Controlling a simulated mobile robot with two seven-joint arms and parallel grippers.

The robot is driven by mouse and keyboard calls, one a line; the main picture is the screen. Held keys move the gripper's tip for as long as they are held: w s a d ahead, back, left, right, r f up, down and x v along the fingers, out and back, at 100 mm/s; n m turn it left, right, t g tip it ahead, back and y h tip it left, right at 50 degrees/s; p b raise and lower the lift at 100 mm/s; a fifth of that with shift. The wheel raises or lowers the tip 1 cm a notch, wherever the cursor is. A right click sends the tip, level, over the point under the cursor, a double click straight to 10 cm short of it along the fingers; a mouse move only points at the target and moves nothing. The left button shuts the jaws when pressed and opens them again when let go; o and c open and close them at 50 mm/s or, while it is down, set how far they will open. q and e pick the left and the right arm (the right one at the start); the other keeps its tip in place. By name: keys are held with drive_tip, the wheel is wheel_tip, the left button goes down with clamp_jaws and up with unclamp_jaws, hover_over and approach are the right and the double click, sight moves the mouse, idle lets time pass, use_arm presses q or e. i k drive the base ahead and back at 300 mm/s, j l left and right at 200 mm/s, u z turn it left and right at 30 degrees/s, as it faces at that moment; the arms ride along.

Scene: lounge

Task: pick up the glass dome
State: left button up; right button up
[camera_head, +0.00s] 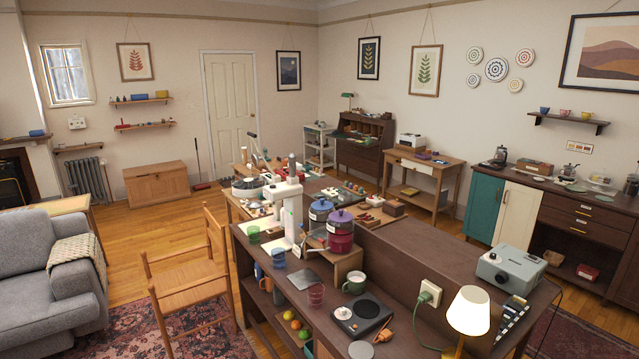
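I cannot pick out a glass dome with certainty in the head view. Small clear glass-like items stand on the dark sideboard (553,190) along the right wall, among them a glass jug with a dark lid (572,171) and a low clear container (600,183). They are too small to tell whether one is a dome. Neither of my grippers is visible.
A dark shelf unit (400,262) in front carries stacked pots (341,232), a hot plate (362,313), a lamp (468,311) and a grey device (511,268). A wooden chair (185,285) and grey sofa (45,265) stand left. Floor is clear near the chest (157,185).

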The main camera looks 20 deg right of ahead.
sight(603, 177)
drive_tip(key=i+l+z, duration=0.2)
drive_tip(key=l+z, duration=0.2)
drive_tip(key=l, duration=0.2)
drive_tip(key=i+l+z, duration=0.25)
drive_tip(key=l+z, duration=0.2)
drive_tip(key=i+l+z, duration=0.4)
drive_tip(key=l, duration=0.15)
drive_tip(key=i+l+z, duration=0.3)
drive_tip(key=z, duration=0.15)
drive_tip(key=i+l+z, duration=0.35)
drive_tip(key=i, duration=0.7)
drive_tip(key=i+l+z, duration=0.15)
drive_tip(key=i+z, duration=0.25)
drive_tip(key=i, duration=0.7)
drive_tip(key=i+u, duration=0.1)
drive_tip(key=i, duration=0.45)
drive_tip(key=i+l+u, duration=0.1)
drive_tip(key=i, duration=0.4)
drive_tip(key=i+l, duration=0.1)
drive_tip(key=i, duration=0.45)
drive_tip(key=i+l+u, duration=0.15)
drive_tip(key=i, duration=0.4)
drive_tip(key=i+l+u, duration=0.2)
drive_tip(key=i+u, duration=0.15)
drive_tip(key=i+l+u, duration=0.35)
drive_tip(key=i, duration=0.2)
